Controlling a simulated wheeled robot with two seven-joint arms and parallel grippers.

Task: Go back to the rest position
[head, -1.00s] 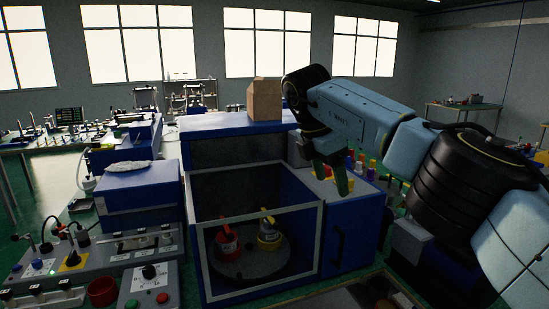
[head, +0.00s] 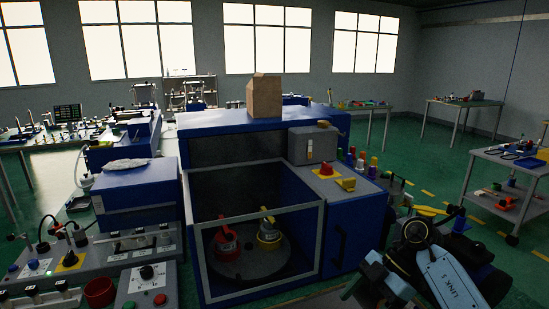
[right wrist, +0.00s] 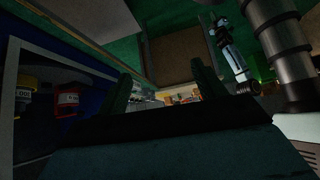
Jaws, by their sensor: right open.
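My right gripper (right wrist: 163,85) shows in the right wrist view with its two dark green fingers spread apart and nothing between them. In the head view my right arm is folded low at the lower right, clear of the blue press (head: 348,232); I cannot make out the fingers there. My left gripper is in neither view. Behind the press's framed front window, a red part (head: 227,243) and a yellow part (head: 269,236) stand on a round dark plate (head: 250,266). Both parts also show at the left of the right wrist view.
A cardboard box (head: 264,96) sits on top of the press. A red knob (head: 326,169) and a yellow block (head: 346,185) are on its right-hand ledge. A control panel (head: 150,281) stands at the lower left. A grey cart (head: 510,174) stands at right beyond green floor.

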